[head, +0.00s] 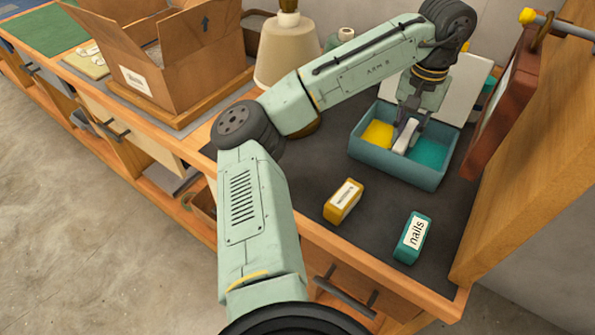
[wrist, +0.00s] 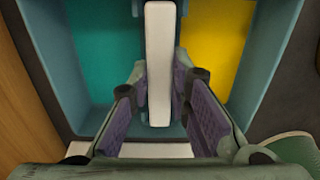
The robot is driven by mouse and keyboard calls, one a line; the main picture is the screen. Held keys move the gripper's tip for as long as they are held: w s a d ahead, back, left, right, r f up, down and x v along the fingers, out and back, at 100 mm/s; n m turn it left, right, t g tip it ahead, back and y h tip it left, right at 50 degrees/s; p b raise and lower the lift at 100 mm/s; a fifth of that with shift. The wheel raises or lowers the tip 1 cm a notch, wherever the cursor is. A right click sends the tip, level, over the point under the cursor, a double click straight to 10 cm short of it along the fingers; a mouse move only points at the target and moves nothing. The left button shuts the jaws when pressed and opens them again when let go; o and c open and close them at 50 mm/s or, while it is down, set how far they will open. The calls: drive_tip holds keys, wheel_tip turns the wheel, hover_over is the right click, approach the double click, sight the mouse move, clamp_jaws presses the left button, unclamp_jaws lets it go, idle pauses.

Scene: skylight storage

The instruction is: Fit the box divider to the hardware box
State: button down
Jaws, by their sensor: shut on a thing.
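The hardware box (head: 395,170) is an open blue box on the dark worktop; its floor is yellow on one side and teal on the other. It also shows in the wrist view (wrist: 50,60). The box divider is a white slab (head: 404,138). In the wrist view the divider (wrist: 160,40) lies along the line between the teal and yellow floors. My gripper (head: 408,128) points down into the box, shut on the divider with purple pads on either side (wrist: 160,85). The divider's lower edge is hidden, so I cannot tell whether it is seated.
A yellow labelled box (head: 344,201) and a teal "nails" box (head: 412,237) stand in front of the hardware box. A reddish-brown framed panel (head: 505,105) is close on the right. A white panel (head: 461,95) is behind. An open cardboard box (head: 180,65) stands far left.

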drive_tip(key=c, duration=1.4)
unclamp_jaws()
drive_tip(key=shift+r+p, duration=0.6)
drive_tip(key=shift+r, duration=3.4)
